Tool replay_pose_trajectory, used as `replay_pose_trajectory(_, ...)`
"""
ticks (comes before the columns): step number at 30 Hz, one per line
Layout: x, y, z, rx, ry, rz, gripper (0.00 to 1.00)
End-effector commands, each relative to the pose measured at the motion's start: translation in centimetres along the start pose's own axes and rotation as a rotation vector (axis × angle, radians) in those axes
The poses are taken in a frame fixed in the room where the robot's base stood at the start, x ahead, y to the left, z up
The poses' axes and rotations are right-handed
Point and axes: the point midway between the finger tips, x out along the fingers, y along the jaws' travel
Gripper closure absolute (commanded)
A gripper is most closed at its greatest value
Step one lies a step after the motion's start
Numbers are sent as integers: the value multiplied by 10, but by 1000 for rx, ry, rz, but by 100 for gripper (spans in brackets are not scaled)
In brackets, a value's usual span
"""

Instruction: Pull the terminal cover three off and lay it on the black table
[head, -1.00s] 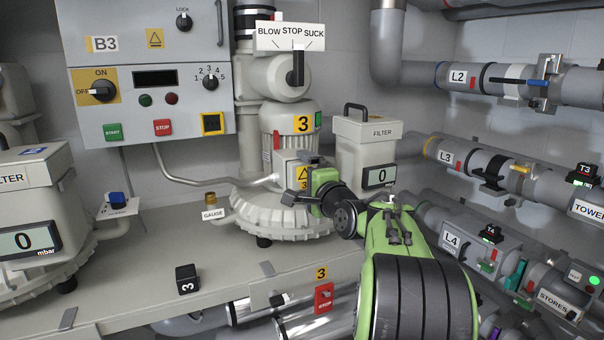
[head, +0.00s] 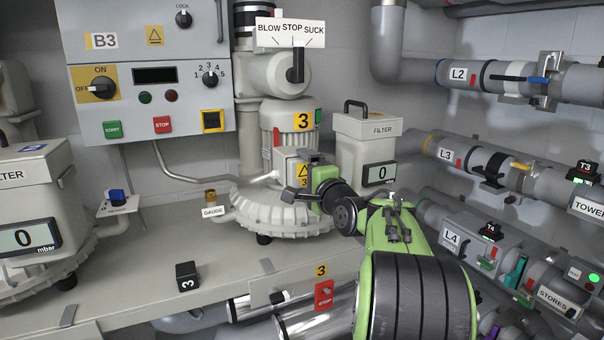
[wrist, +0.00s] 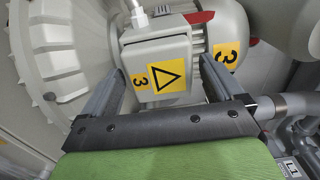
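Terminal cover three (wrist: 160,65) is a pale box with a yellow warning triangle and a "3" label. It sits on the side of blower three (head: 290,135), and it also shows in the head view (head: 291,163), partly hidden by my gripper. My gripper (head: 300,182) is at the cover. In the wrist view its two fingers (wrist: 161,72) are spread on either side of the cover, with a narrow gap on the right. Contact on the left is hard to tell. No black table can be made out in these frames.
A filter box (head: 367,140) stands just right of the blower. Pipes run along the right wall. The bench front is mostly clear.

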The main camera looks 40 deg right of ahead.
Motion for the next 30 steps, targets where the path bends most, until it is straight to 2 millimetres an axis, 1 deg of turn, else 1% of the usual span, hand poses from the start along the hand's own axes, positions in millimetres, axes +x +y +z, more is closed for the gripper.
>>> replay_pose_trajectory(1,0,0,0,0,0,0,14)
replay_pose_trajectory(2,0,0,0,0,0,0,19)
replay_pose_trajectory(13,0,0,0,0,0,0,76)
replay_pose_trajectory(14,0,0,0,0,0,-1,77)
replay_pose_trajectory(30,-20,0,-1,-1,1,-1,77)
